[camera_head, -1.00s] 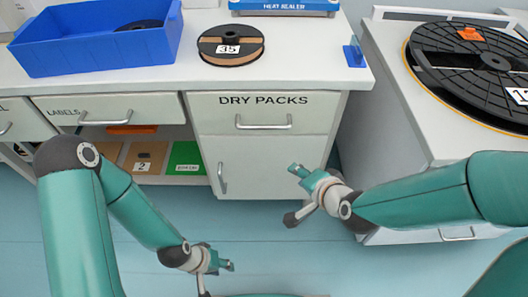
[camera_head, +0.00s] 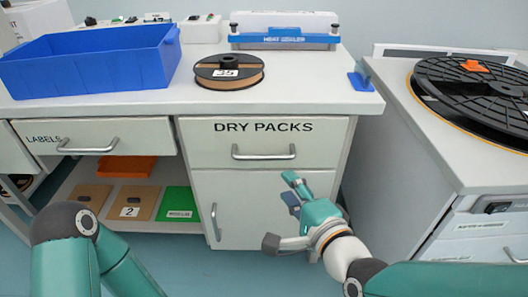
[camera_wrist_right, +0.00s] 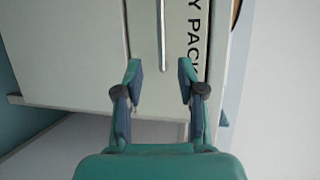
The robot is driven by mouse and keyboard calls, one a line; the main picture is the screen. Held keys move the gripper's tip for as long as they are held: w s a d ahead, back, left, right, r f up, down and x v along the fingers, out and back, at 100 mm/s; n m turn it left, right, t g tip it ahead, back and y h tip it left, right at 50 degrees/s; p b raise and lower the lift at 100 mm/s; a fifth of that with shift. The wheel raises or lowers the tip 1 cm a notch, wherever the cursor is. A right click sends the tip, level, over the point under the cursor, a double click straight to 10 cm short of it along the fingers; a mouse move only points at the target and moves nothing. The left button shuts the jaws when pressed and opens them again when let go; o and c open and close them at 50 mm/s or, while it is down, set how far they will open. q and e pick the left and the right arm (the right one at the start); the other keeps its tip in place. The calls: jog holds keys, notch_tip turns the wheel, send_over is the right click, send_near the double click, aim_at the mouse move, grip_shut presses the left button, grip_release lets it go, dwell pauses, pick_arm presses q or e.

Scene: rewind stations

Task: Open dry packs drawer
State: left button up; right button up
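The dry packs drawer (camera_head: 205,143) is closed, under the right part of the counter. Its metal bar handle (camera_head: 264,152) is horizontal below the DRY PACKS lettering. In the right wrist view the drawer front (camera_wrist_right: 202,55) appears turned sideways, and the handle (camera_wrist_right: 161,35) lies ahead of the gap between the fingers. My right gripper (camera_head: 280,212) is open and empty, below and in front of the handle, not touching it. It also shows in the right wrist view (camera_wrist_right: 160,82). My left arm shows at lower left, but its gripper is out of the picture.
A cupboard door (camera_head: 262,190) with a vertical handle is under the drawer. A labels drawer (camera_head: 95,135) is to the left, above an open shelf (camera_head: 80,180). A blue bin (camera_head: 90,62) and a spool (camera_head: 229,72) stand on the counter. A cabinet (camera_head: 405,150) with a large reel stands right.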

aim_at(265, 156)
pick_arm(q)
jog(key=shift+r+p, duration=1.9)
jog(key=shift+r, duration=0.65)
pick_arm(e)
jog(key=shift+x, duration=6.65)
grip_shut()
